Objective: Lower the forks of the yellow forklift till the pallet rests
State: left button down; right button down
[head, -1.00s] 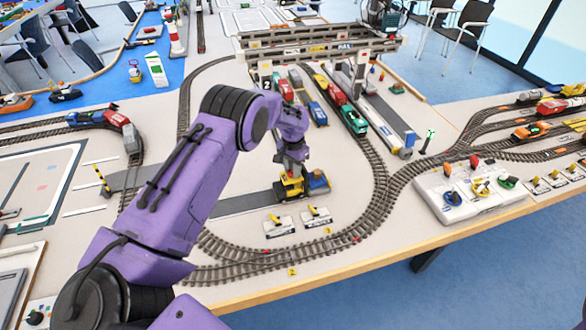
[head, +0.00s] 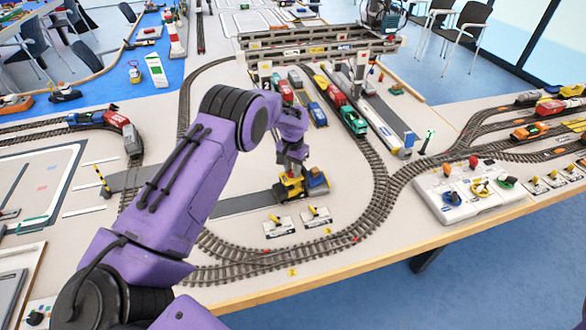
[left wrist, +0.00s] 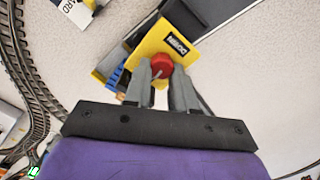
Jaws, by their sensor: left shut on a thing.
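The yellow forklift (head: 290,187) stands on the table inside the curve of the track, with a blue load (head: 316,182) at its right front. In the left wrist view the forklift's yellow top (left wrist: 182,40) carries a black label and a red knob (left wrist: 161,66). My left gripper (head: 291,166) is over the forklift from above. In the left wrist view its fingers (left wrist: 160,80) are shut on the red knob. The forks and pallet are mostly hidden, so I cannot tell whether the pallet touches the surface. My right gripper is not in view.
Two small white switch stands (head: 279,226) sit just in front of the forklift. Curved track (head: 372,190) runs around it on the right and front. A white control panel (head: 470,190) with coloured levers stands at the right. The gantry crane (head: 320,45) spans the tracks behind.

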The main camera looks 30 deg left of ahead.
aim_at(292, 170)
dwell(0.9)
pick_arm(q)
jog(key=c, duration=0.9)
grip_release()
jog(key=shift+r, duration=0.1)
notch_tip(292, 170, up, 10)
jog(key=b, duration=0.2)
jog(key=shift+r+b, duration=0.25)
jog(key=shift+b, duration=0.1)
